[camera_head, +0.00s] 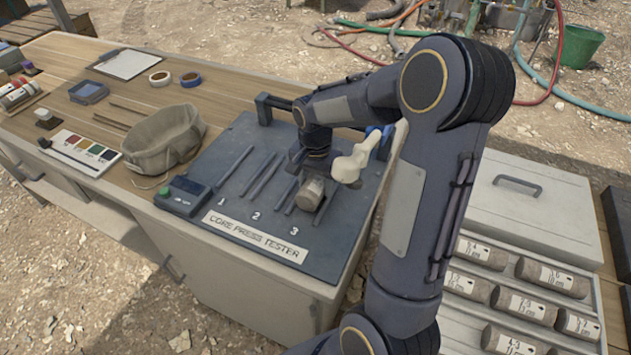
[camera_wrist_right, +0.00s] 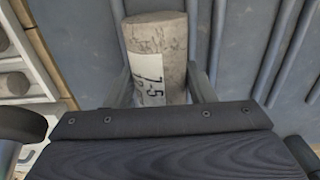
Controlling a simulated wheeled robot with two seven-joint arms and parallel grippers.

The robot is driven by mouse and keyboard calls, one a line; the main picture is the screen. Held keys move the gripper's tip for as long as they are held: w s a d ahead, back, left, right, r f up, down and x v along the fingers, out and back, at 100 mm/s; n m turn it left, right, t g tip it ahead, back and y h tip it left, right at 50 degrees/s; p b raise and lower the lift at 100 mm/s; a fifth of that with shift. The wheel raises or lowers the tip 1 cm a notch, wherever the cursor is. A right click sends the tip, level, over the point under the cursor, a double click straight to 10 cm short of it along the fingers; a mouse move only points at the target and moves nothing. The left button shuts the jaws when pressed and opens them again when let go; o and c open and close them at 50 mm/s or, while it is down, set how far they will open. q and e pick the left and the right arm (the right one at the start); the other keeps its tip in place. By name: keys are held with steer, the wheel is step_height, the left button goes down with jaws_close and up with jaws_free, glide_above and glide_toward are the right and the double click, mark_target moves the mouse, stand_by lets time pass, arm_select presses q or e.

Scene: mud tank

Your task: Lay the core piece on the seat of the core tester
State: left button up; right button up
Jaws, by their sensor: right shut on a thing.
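The core piece (camera_head: 311,194) is a grey stone cylinder. In the right wrist view the core piece (camera_wrist_right: 160,35) carries a white label reading about 7.5. My right gripper (camera_head: 314,172) is shut on it, with a finger on each side in the right wrist view (camera_wrist_right: 161,85). The core tester (camera_head: 225,158) is a dark slab lettered CORE PRESS TESTER, with paired rails numbered 1, 2 and 3. The core is at the rails by number 3; I cannot tell whether it touches them. The rails by 1 and 2 are bare. My left gripper is out of view.
A cream-coloured thing (camera_head: 355,163) stands close right of the gripper. A drawer (camera_head: 450,335) of labelled cores is at right.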

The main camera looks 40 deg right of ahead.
steer(key=shift+f+b, duration=0.3)
steer(key=shift+f, duration=0.1)
stand_by(0.4)
steer(key=shift+s+a+f, duration=0.15)
steer(key=shift+s+f, duration=0.05)
steer(key=shift+f, duration=0.1)
steer(key=o, duration=1.6)
steer(key=shift+f, duration=0.1)
steer(key=shift+c, duration=0.2)
steer(key=r, duration=0.8)
steer(key=shift+w+a+r, duration=0.1)
steer(key=shift+w+r, duration=0.25)
